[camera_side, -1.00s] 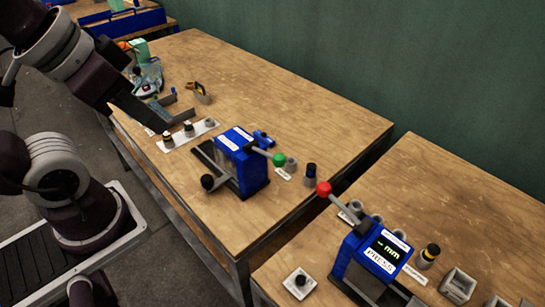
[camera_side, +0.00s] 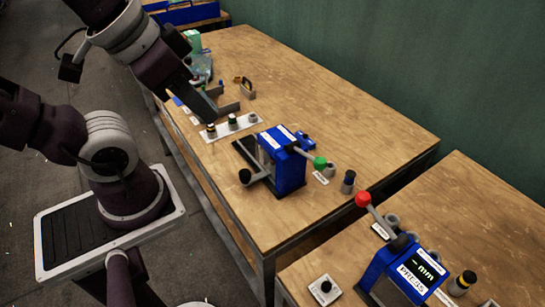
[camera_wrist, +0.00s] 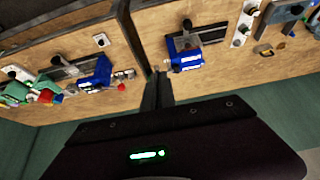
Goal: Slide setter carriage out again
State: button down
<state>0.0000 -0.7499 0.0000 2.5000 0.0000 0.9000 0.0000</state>
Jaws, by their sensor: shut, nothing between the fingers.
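The setter is the blue press (camera_side: 287,165) with a green-ball lever (camera_side: 320,162) on the near table. It also shows in the wrist view (camera_wrist: 186,58). A dark rail sticks out of its front left side. The carriage's black knob (camera_side: 245,176) stands on a short grey rod in front of the blue body, and it shows in the wrist view (camera_wrist: 187,23). My gripper (camera_side: 238,105) is above the table, up and left of the setter in the side view, apart from it. Its fingers (camera_wrist: 157,80) are shut and empty in the wrist view.
A white strip (camera_side: 222,132) with several small cylinders lies left of the setter. A second blue press (camera_side: 400,275) with a red-ball lever (camera_side: 362,199) stands on the other table, across a gap. Bare wood (camera_side: 330,105) lies behind the setter.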

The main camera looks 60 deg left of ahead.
aim_at(247, 179)
dwell(0.4)
